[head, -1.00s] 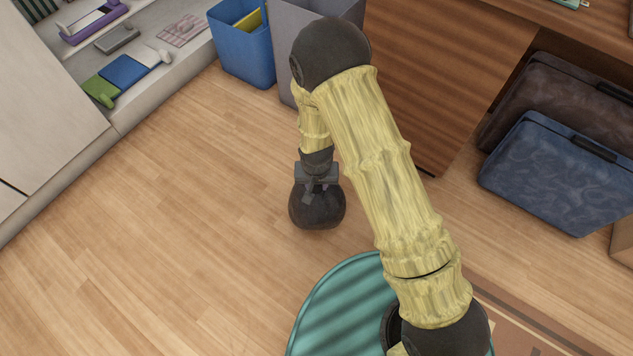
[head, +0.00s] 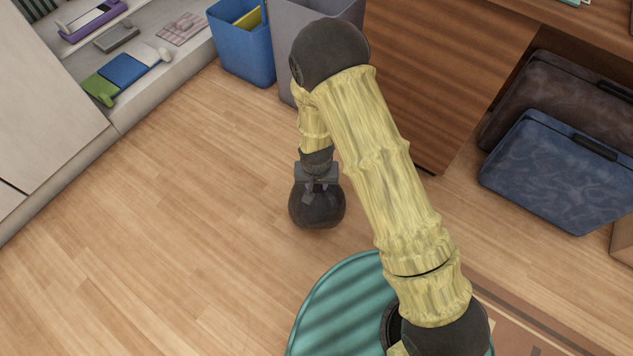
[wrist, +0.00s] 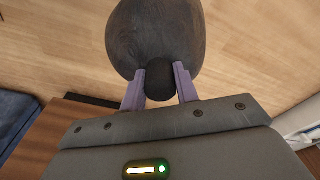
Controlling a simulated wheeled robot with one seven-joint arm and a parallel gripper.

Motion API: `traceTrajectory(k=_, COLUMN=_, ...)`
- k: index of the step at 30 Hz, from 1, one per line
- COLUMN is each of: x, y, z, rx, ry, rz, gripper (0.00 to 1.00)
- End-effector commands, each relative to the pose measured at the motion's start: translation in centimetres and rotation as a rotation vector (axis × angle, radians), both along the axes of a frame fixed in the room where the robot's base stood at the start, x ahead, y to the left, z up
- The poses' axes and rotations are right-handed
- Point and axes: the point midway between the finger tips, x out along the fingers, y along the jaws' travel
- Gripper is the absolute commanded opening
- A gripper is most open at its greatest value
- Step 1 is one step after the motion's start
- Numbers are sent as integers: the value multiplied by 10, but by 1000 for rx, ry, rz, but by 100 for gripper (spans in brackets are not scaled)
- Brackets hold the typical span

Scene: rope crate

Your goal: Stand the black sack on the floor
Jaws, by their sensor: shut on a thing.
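The black sack (head: 317,208) is a dark, rounded bag at the middle of the head view, upright over the wooden floor (head: 170,220). My gripper (head: 317,182) is above it, pointing down, and shut on its narrow top. In the wrist view the sack (wrist: 155,35) shows its round body and a dark knob between the two purple fingers of my gripper (wrist: 159,85). The sack's underside is hidden, so I cannot tell for sure whether it touches the floor.
A blue bin (head: 240,45) and a grey bin (head: 285,50) stand behind, beside a wooden desk (head: 440,70). Dark and blue cases (head: 560,175) stand at the right. A low shelf (head: 150,80) holds small items at the left. The floor left of the sack is clear.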

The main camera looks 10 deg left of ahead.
Motion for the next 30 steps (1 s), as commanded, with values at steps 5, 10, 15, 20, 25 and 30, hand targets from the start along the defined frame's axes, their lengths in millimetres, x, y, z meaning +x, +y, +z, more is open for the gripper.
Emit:
traceTrajectory(k=5, x=1, y=0, z=-1, rx=1, ry=-2, rz=0, gripper=0)
traceTrajectory(k=10, x=1, y=0, z=-1, rx=1, ry=-2, rz=0, gripper=52)
traceTrajectory(k=15, x=0, y=0, z=-2, rx=1, ry=-1, rz=0, gripper=56)
traceTrajectory(k=20, x=0, y=0, z=-3, rx=-1, ry=2, rz=0, gripper=56)
traceTrajectory(k=25, x=0, y=0, z=-1, rx=0, ry=0, rz=0, gripper=56)
traceTrajectory(k=30, x=-2, y=0, z=17, rx=0, ry=-1, rz=0, gripper=56)
